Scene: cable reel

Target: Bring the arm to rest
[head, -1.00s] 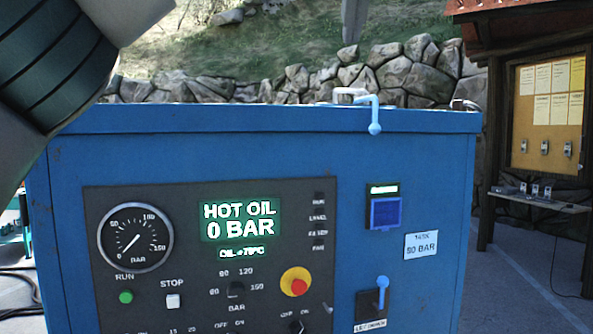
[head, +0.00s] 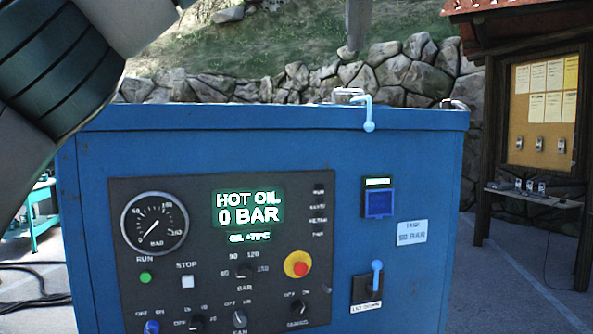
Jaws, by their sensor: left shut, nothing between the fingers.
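My left arm comes in from the upper left, bent, with dark ribbed joints, and part of it leaves the top of the frame. My right gripper does not show.
The blue cabinet (head: 410,275) fills the middle, with a gauge (head: 155,223), a display reading HOT OIL 0 BAR (head: 248,207) and a red-yellow button (head: 297,264). Light-blue levers sit at its top edge (head: 368,115) and front (head: 377,278). A notice board (head: 540,105) stands right.

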